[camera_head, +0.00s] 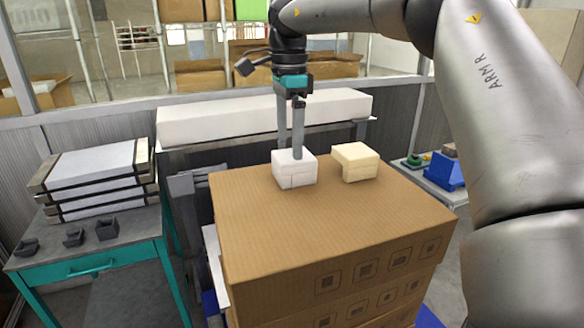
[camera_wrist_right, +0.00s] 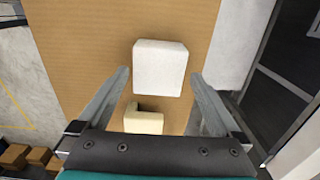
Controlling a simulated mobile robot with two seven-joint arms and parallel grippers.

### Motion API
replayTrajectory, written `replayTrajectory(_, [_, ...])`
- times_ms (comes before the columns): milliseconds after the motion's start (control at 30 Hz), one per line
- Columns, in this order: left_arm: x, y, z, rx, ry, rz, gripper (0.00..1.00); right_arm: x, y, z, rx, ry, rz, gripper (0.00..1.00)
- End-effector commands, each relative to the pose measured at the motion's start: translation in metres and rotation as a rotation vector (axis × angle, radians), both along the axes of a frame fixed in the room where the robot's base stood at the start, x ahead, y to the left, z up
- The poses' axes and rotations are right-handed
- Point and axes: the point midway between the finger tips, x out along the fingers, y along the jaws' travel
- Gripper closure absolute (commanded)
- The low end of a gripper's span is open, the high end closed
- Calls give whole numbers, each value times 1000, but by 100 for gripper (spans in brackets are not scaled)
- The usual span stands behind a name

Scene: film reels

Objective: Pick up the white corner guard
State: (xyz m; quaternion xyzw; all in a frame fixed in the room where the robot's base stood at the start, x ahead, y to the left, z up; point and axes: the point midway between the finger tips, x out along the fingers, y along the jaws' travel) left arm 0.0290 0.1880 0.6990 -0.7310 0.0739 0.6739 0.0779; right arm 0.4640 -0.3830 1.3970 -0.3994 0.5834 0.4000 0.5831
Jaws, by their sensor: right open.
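The white corner guard (camera_head: 294,170) sits on top of the large cardboard box (camera_head: 330,225), near its back edge. It also shows in the right wrist view (camera_wrist_right: 160,68), just ahead of the fingertips and roughly midway between their lines. My right gripper (camera_head: 291,154) points down over the guard; it also shows in the right wrist view (camera_wrist_right: 161,82) with its fingers apart and nothing between the tips. In the head view the front finger hides part of the guard's top. I cannot tell whether a finger touches it. My left gripper is not in view.
A cream corner guard (camera_head: 356,162) stands just right of the white one on the box. A teal table (camera_head: 110,258) with stacked panels (camera_head: 95,176) and small dark parts is at left. A long white piece (camera_head: 265,116) lies behind the box. The box's front top is clear.

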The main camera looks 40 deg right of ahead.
Motion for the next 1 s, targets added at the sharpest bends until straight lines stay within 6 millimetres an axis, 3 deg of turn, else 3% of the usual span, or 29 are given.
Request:
replayTrajectory(167, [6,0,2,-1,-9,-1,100,0,1,-11,-1,1,0,0])
replayTrajectory(500, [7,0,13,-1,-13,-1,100,1,6,-55,1,2,-1,0])
replayTrajectory(767, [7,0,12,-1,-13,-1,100,1,6,-59,0,-1,-1,0])
replayTrajectory(1000, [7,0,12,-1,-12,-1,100,1,6,-59,0,0,-1,25])
